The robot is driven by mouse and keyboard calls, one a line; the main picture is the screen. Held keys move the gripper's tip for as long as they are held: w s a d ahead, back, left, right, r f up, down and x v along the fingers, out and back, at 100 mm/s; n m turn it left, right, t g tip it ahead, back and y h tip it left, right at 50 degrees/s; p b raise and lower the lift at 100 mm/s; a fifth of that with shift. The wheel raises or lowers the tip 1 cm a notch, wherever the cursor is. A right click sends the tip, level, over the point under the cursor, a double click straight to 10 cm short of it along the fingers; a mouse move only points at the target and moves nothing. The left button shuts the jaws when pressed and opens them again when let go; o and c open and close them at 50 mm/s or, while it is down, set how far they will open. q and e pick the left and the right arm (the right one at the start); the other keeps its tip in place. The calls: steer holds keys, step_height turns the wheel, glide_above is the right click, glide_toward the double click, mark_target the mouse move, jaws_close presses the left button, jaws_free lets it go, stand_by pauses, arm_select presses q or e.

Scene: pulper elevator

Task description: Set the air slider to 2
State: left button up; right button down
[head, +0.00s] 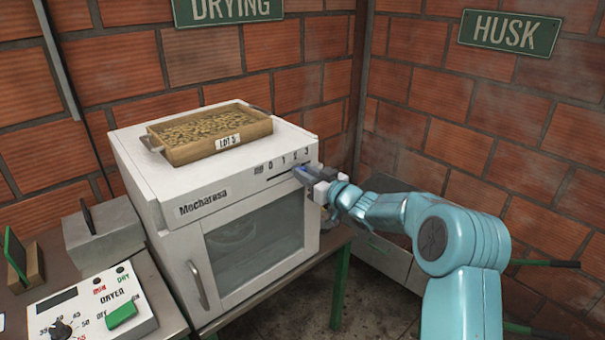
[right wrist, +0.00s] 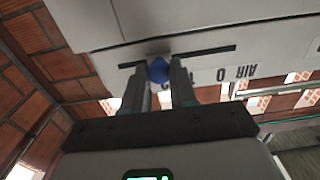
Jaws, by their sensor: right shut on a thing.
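The air slider is a small blue knob (right wrist: 159,70) in a dark horizontal slot (right wrist: 215,51) on the front of the white Mocharosa dryer (head: 190,190). My right gripper (right wrist: 160,82) is shut on the knob, one finger on each side. In the head view this gripper (head: 305,178) is at the right part of the slot, near the high numbers. In the upside-down wrist view the fingers hide the digit by the knob, so the exact setting cannot be told. My left gripper is out of view.
A wooden tray of beans (head: 178,152) marked Lot 5 sits on the dryer. A control box (head: 95,310) with a dial stands at lower left. Brick walls close in behind and to the right. A grey cabinet (head: 385,262) stands behind my right arm.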

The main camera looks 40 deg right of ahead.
steer(key=c, duration=0.9)
jaws_free()
steer(key=s+b, duration=0.1)
steer(key=s, duration=0.4)
steer(key=s+d+b, duration=0.1)
steer(key=s, duration=0.5)
steer(key=s+b, duration=0.1)
steer(key=s, duration=0.4)
steer(key=shift+s+d+b, duration=0.15)
steer(key=shift+s+b, duration=0.05)
steer(key=shift+b, duration=0.15)
